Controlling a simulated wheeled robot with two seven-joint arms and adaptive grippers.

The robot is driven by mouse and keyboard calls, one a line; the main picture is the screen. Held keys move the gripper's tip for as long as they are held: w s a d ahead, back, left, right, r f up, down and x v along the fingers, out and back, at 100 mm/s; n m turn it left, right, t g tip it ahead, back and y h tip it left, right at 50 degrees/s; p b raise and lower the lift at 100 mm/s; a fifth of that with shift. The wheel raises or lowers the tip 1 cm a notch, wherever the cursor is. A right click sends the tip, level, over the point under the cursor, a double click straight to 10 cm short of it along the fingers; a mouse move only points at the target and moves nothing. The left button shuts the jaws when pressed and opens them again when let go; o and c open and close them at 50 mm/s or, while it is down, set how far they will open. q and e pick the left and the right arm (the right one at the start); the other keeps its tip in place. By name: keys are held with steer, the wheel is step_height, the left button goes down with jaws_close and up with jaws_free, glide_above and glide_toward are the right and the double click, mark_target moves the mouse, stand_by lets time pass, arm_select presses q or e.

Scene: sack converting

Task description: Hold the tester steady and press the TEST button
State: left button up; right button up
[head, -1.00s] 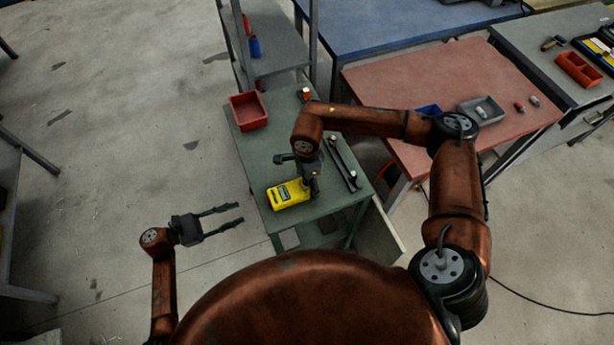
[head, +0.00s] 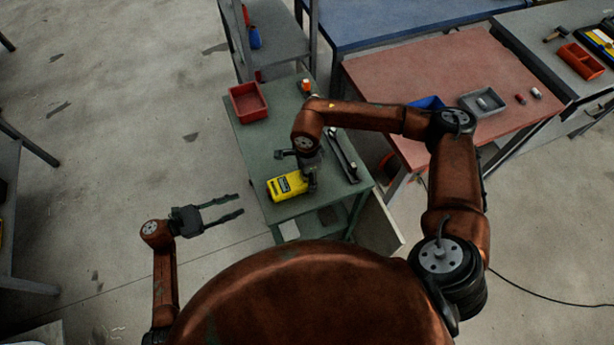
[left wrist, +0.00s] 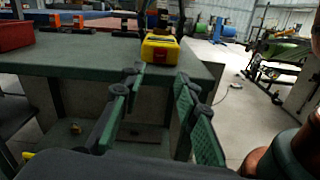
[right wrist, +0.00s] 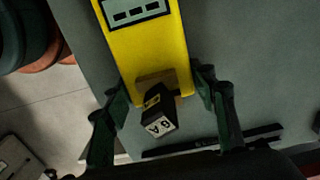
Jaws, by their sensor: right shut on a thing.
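The yellow tester (head: 287,186) lies on the green bench top, near its front left edge. My left gripper (head: 240,204) is open and empty, off the bench's left side in front of the tester. The left wrist view shows the tester's end face (left wrist: 160,48) with a red patch beyond the open fingers (left wrist: 158,75). I cannot make out the TEST button.
The green bench (head: 262,150) also bears a red bin (head: 248,102), an orange-topped item (head: 306,86) and a dark rail (head: 343,155) to the right of my right gripper. A red-topped table (head: 400,75) stands to the right.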

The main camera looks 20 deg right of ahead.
arm_select(q)
steer(key=shift+c, duration=0.3)
arm_select(e)
steer(key=c, duration=0.5)
arm_select(q)
jaws_close()
arm_select(e)
steer(key=shift+c, duration=0.2)
stand_by(0.7)
